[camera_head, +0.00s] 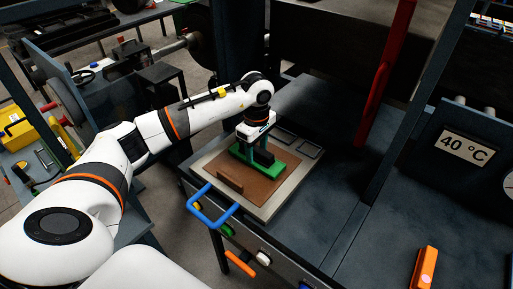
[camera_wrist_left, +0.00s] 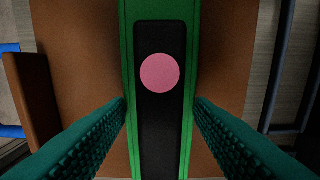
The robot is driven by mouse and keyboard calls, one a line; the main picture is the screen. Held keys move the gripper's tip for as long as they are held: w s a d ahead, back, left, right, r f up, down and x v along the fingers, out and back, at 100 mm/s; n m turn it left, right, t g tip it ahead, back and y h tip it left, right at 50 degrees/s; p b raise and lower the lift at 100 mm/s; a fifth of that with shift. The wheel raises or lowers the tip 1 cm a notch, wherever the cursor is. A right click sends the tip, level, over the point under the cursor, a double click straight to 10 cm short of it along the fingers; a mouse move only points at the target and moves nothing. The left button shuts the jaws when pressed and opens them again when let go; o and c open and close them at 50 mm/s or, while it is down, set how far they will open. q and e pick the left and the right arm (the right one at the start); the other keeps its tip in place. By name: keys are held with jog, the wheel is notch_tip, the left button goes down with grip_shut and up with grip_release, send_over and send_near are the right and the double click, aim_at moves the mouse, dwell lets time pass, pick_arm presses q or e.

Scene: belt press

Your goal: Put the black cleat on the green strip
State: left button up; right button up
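The green strip (camera_head: 272,172) lies on a brown board in the head view, and it fills the middle of the left wrist view (camera_wrist_left: 128,40). The black cleat (camera_wrist_left: 160,120), with a pink dot on top, lies lengthwise along the strip, with green showing on both sides. In the head view it is a small dark block (camera_head: 264,157), partly hidden by the gripper. My left gripper (camera_head: 253,148) points down over the strip. Its ridged fingers (camera_wrist_left: 160,100) stand apart on either side of the cleat, with visible gaps. My right gripper is out of view.
The brown board (camera_head: 212,164) sits on a pale plate (camera_head: 262,213) with a blue handle (camera_head: 212,218). A brown upright block (camera_head: 229,181) stands on the board, left of the strip. A red lever (camera_head: 385,85) rises behind right. An orange object (camera_head: 425,268) lies front right.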

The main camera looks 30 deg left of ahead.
pick_arm(q)
jog(key=shift+o, duration=0.7)
jog(key=shift+r, duration=0.25)
notch_tip(320, 180, up, 12)
jog(key=b, duration=0.3)
jog(key=shift+f, duration=0.25)
